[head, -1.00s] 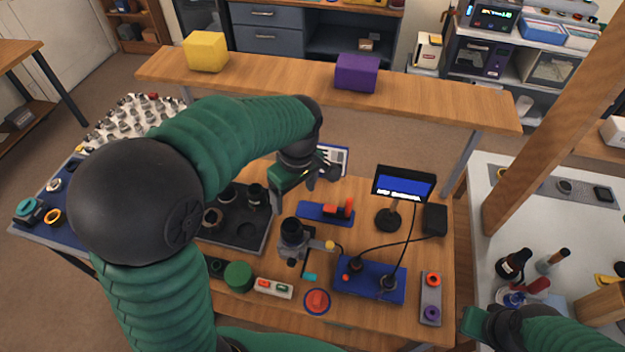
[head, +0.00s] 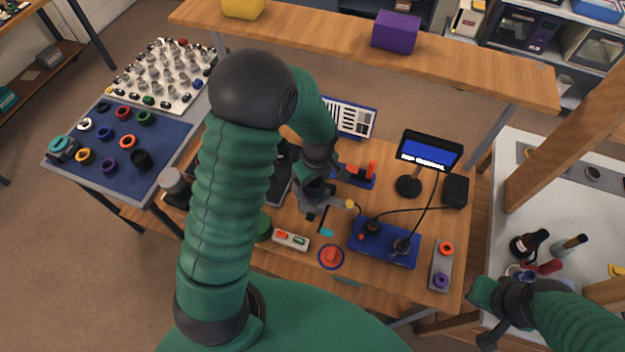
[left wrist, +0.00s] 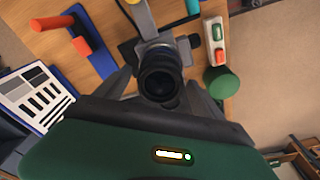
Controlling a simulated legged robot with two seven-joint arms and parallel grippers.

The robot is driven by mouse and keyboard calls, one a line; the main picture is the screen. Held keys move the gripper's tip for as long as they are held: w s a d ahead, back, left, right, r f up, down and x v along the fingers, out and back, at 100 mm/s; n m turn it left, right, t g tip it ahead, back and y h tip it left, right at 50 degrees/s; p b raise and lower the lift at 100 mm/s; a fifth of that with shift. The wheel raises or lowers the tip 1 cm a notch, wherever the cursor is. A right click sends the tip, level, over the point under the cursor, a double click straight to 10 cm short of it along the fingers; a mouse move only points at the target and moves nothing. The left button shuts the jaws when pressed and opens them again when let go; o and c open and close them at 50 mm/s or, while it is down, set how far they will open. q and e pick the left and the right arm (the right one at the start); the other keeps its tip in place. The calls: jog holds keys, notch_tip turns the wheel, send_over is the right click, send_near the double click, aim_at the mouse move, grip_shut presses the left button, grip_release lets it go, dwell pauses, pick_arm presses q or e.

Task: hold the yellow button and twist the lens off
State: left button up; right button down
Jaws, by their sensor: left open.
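A dark round lens (left wrist: 160,82) sits on a grey mount (left wrist: 146,22) and faces my left wrist camera. My left gripper (head: 316,192) is open over the mount, with one finger on each side of the lens in the wrist view. Whether the fingers touch the lens cannot be told. In the head view my gripper hides the lens and most of the mount. The yellow button (head: 349,204) sticks out to the right of the mount; it also shows at the top of the wrist view (left wrist: 133,2). My right gripper (head: 484,312) is away at the lower right, its fingers unclear.
A blue board with cables (head: 385,243) and a display (head: 430,151) stand right of the mount. A red-and-green switch box (head: 291,240) and a round red button (head: 331,257) lie in front. A blue block with orange pegs (head: 354,177) is behind. A blue mat with rings (head: 172,135) is left.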

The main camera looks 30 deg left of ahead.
pick_arm(q)
jog(key=shift+d, duration=0.2)
jog(key=shift+c, duration=0.2)
jog(key=shift+d+r, duration=0.1)
jog(key=shift+d, duration=0.15)
jog(key=c, duration=0.7)
jog(key=shift+a, duration=0.15)
jog(key=c, duration=1)
jog(key=shift+n, duration=1.3)
pick_arm(e)
jog(key=shift+d+f, duration=0.35)
jog(key=shift+d, duration=0.05)
pick_arm(q)
jog(key=shift+n+g, duration=0.3)
jog(key=shift+n, duration=0.1)
jog(key=shift+r, duration=0.1)
pick_arm(e)
jog(key=shift+r, duration=0.1)
pick_arm(q)
jog(key=shift+w+r, duration=0.1)
jog(key=shift+r, duration=0.1)
pick_arm(e)
jog(key=shift+w+r, duration=0.1)
jog(key=shift+r, duration=0.1)
